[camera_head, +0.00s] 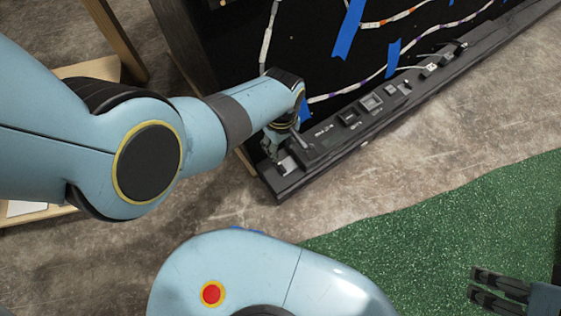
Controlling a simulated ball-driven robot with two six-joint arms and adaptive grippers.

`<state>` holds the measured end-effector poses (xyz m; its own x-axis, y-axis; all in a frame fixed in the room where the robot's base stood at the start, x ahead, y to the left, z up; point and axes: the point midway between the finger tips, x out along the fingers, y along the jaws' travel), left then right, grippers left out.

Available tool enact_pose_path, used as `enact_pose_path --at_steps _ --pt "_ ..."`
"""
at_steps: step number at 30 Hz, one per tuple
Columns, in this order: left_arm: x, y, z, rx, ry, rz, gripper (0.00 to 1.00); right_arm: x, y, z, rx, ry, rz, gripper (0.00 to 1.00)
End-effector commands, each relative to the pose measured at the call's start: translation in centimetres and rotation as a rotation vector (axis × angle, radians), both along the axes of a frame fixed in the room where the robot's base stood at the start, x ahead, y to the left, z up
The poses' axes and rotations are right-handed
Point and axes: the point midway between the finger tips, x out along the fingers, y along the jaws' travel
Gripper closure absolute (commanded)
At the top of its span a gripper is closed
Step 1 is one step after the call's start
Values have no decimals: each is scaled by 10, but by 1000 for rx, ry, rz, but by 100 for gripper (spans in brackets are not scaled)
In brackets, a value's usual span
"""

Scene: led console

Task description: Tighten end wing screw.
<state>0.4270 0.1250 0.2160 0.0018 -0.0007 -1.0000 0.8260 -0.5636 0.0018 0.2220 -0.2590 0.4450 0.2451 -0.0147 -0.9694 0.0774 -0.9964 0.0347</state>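The black console (335,148) runs diagonally from lower left to upper right, along the foot of a black board with LED strips. My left gripper (277,156) is at the console's near left end, pointing down close to a small light grey patch (287,164) there. Its fingers are small and partly hidden by my own arm, so I cannot tell whether they are open or hold anything. I cannot make out the end wing screw; it may be hidden at the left gripper. My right gripper (474,284) is at the lower right, its two fingers apart and empty, away from the console.
Blue tape strips (348,30) and an LED strip (440,29) are on the black board. Several small switches and sockets (372,102) sit along the console top. A green mat (450,215) and bare concrete floor lie in front. Wooden frame parts (118,40) stand behind my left arm.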

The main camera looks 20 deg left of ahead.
Motion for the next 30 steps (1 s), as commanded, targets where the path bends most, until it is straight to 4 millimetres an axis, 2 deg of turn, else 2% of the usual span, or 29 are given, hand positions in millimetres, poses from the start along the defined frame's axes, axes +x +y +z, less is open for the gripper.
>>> enact_pose_path --at_steps 1,4,9,18,25,30 --pt "-3 0 -13 0 6 0 64 1 2 0 6 -13 2 60" --pt "-5 1 -31 0 9 -1 64 8 7 10 19 -60 7 60" --pt "-3 1 -38 1 5 -2 64 19 6 -16 19 -178 3 60" --pt "-3 1 -61 1 5 -3 64 30 6 -49 23 -390 7 60" --pt "-3 1 -78 1 5 -3 64 28 8 -66 28 -548 17 60" --pt "-3 1 -90 1 4 -3 64 26 10 -69 32 -673 29 60"
